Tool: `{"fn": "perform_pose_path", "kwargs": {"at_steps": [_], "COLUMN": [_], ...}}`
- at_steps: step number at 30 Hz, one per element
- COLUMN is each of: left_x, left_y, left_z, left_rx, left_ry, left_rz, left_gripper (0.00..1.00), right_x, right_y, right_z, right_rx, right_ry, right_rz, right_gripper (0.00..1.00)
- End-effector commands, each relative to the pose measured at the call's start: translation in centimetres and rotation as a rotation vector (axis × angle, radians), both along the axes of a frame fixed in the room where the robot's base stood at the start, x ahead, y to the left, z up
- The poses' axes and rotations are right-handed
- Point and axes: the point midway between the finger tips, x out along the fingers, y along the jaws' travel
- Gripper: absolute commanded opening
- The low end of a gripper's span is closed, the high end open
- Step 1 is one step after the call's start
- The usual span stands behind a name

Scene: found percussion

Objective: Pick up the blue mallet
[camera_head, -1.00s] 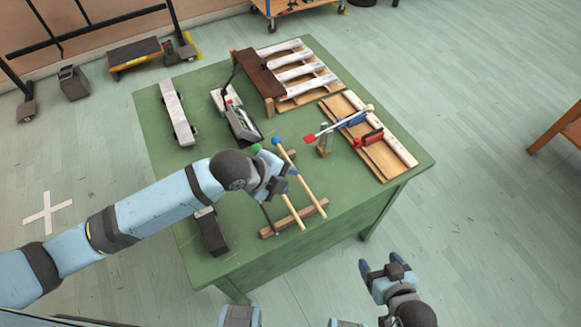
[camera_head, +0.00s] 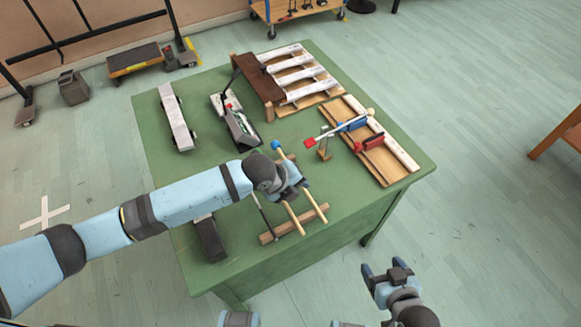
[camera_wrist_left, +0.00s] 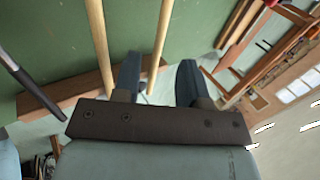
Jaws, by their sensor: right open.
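The blue mallet lies on the green table; its blue head (camera_head: 278,145) shows beyond my left gripper, and its pale wooden handle (camera_head: 316,208) runs toward the near edge across a wooden bar. My left gripper (camera_head: 302,186) is over the handles, pointing down. In the left wrist view its two dark fingers (camera_wrist_left: 160,82) are apart, with the blue mallet's handle (camera_wrist_left: 162,38) in line with the gap between them; I cannot tell how deep. A second pale handle (camera_wrist_left: 97,42) lies left of the fingers; its head is hidden. My right gripper (camera_head: 384,272) is open and empty, off the table's near side.
The wooden bar (camera_head: 268,238) supports the handles, with a dark stick (camera_head: 263,213) beside them. A dark block (camera_head: 208,240) lies to the left. A wooden tray (camera_head: 385,168) with red and blue clamps and a white bar instrument (camera_head: 305,93) stand farther back.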

Motion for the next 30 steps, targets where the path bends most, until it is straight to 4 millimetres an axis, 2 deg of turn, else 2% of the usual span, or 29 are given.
{"fn": "perform_pose_path", "kwargs": {"at_steps": [7,17,22,30], "left_x": [0.9,1.2,1.2,1.2], "left_y": [-1.8,-2.1,-2.1,-2.1], "left_z": [-3.1,-3.8,-3.8,-3.8], "left_rx": [0.000,0.000,0.000,0.000], "left_ry": [0.002,0.000,0.000,0.000], "left_rz": [0.003,0.001,0.001,0.001], "left_gripper": [0.39,0.39,0.00,0.00], "right_x": [-0.1,-0.1,-0.1,-0.1], "right_y": [0.1,0.1,0.1,0.1], "right_z": [0.1,0.1,0.1,0.1], "right_rx": [0.001,0.000,0.000,0.001], "right_ry": [0.002,0.003,0.003,0.002], "right_rz": [0.002,0.002,0.002,0.002], "right_gripper": [0.74,0.74,0.74,0.74]}}
